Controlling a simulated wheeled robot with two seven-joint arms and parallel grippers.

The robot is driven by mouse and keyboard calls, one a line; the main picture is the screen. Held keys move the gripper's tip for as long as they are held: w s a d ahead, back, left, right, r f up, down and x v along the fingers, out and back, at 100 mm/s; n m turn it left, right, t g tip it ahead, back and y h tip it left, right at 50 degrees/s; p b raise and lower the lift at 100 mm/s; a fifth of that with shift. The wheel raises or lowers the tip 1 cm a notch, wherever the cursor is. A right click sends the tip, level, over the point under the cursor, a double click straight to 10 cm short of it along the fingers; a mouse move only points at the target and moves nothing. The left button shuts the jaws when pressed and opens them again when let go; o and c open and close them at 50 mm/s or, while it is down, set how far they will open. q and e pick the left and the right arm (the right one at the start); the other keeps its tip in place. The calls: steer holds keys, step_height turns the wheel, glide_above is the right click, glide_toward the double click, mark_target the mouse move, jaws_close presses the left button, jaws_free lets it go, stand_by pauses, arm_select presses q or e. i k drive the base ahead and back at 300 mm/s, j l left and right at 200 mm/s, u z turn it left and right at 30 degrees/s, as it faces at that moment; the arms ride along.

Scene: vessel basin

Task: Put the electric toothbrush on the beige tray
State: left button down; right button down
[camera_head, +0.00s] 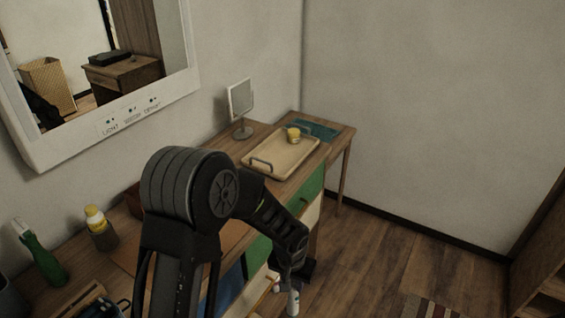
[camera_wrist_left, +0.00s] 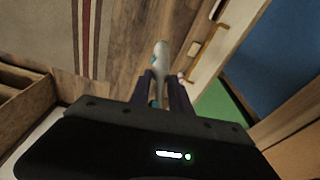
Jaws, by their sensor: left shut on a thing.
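The electric toothbrush (camera_head: 293,302) is a slim white thing with a teal part, held below my left gripper (camera_head: 292,280) in front of the table. In the left wrist view the toothbrush (camera_wrist_left: 160,58) sits between the two dark fingers of my left gripper (camera_wrist_left: 163,85), which is shut on it. The middle of the tray is bare. My right gripper does not show.
A small mirror on a stand (camera_head: 241,105) is behind the tray, and a teal mat (camera_head: 317,130) lies at the far end. A green spray bottle (camera_head: 42,255) and a yellow-capped bottle (camera_head: 97,220) stand at left. Wooden floor lies right of the table.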

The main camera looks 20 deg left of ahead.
mark_target(281, 153)
steer(key=i+l+u, duration=0.25)
steer(key=i+l, duration=0.15)
steer(key=i+l+u, duration=0.2)
steer(key=i+l, duration=0.25)
steer(key=i, duration=0.15)
steer(key=i+l+u, duration=0.25)
steer(key=i+l, duration=0.15)
steer(key=l, duration=0.15)
steer(key=i+l+u, duration=0.2)
steer(key=i+l, duration=0.2)
steer(key=l, duration=0.25)
